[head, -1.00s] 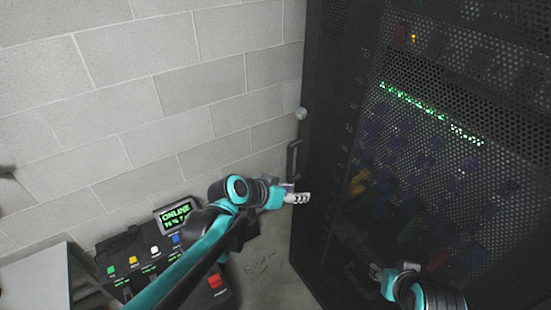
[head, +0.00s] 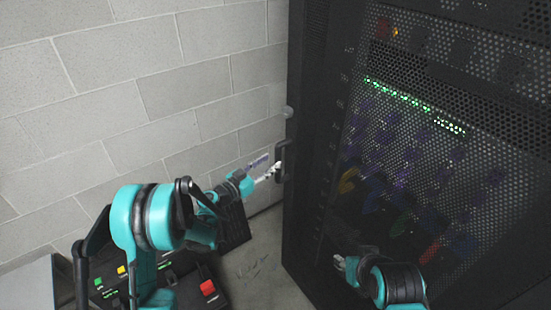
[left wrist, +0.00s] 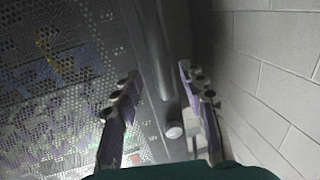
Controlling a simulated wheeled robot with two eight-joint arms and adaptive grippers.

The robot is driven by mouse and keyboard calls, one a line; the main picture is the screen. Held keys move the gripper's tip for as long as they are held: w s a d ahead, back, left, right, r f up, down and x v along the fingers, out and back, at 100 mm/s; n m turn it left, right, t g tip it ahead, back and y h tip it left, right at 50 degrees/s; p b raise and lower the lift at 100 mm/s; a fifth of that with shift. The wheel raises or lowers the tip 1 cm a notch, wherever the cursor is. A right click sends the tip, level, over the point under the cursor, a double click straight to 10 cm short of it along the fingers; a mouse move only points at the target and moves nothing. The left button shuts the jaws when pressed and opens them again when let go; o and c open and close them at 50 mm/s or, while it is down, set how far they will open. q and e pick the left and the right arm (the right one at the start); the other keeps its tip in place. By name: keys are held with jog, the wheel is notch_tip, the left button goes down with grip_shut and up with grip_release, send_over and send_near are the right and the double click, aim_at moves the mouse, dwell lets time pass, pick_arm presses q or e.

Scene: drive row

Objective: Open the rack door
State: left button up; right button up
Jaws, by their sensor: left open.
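The rack door (head: 408,170) is a dark perforated panel that looks shut; coloured parts and a green light row show through it. My left gripper (head: 268,170) is open beside the handle. In the left wrist view, its fingers (left wrist: 157,75) are spread on either side of a dark bar (left wrist: 152,45) that looks like the handle. The pale knob (left wrist: 174,131) shows there too. I cannot tell whether the fingers touch the bar. My right gripper (head: 344,268) is low before the door, its jaws unclear.
A grey block wall (head: 150,100) runs behind and left of the rack. A black console (head: 185,292) with coloured buttons stands at lower left, partly hidden by my left arm.

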aim_at(276, 158)
pick_arm(q)
jog(key=x, duration=0.5)
jog(key=shift+b, duration=0.4)
jog(key=shift+c, duration=0.3)
grip_shut()
